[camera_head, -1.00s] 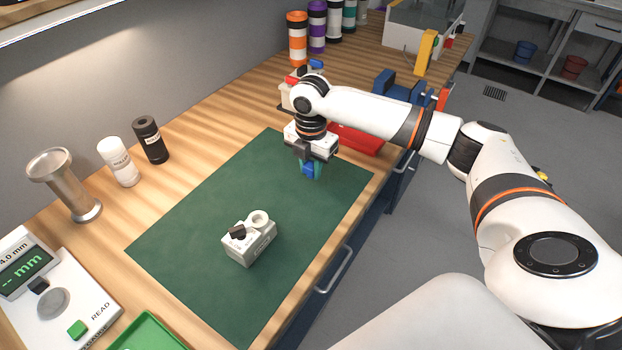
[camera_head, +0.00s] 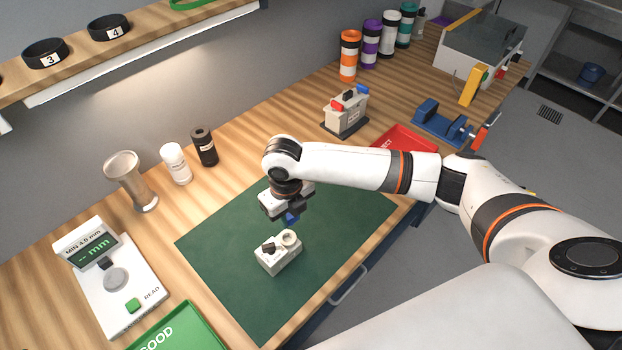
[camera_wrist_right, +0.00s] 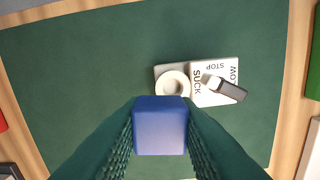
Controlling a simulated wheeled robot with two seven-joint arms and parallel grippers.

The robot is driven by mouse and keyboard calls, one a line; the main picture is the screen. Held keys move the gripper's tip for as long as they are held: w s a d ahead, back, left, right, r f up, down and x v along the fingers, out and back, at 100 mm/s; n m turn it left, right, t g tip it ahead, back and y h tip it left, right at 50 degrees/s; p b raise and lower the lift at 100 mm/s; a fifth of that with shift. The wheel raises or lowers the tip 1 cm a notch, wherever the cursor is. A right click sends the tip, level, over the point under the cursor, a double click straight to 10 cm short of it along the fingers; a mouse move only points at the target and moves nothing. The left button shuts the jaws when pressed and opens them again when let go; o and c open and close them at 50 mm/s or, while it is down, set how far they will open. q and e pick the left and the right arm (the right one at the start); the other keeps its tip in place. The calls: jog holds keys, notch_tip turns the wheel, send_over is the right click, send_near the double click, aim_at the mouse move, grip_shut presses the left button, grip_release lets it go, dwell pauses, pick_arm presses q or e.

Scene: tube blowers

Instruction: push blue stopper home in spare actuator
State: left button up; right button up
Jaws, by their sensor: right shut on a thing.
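The blue stopper (camera_wrist_right: 160,125) is held between the fingertips of my right gripper (camera_head: 290,217); a bit of its blue shows below the jaws in the head view. The spare actuator (camera_head: 278,258) is a small light-grey block on the green mat, with a round white ring port and a dark switch on top. In the right wrist view the actuator (camera_wrist_right: 215,68) lies beyond the stopper, its ring port (camera_wrist_right: 172,84) just above the stopper in the picture. The stopper is apart from the port, above the mat. My left gripper is not in view.
The green mat (camera_head: 225,270) is otherwise clear. A gauge with a screen (camera_head: 118,285) and a green tray (camera_head: 185,330) lie to the left. A metal cup, white bottle and black bottle stand behind. A red tray (camera_head: 405,140) and another actuator on a stand (camera_head: 345,112) are farther back.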

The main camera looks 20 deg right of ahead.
jog(key=shift+s+a+r+n, duration=0.25)
jog(key=shift+s+a+n, duration=0.05)
jog(key=shift+a+n, duration=0.2)
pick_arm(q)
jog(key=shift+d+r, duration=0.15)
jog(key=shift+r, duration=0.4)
pick_arm(e)
jog(key=shift+s+a+f, duration=0.1)
jog(key=shift+a+f, duration=0.05)
jog(key=shift+a, duration=0.05)
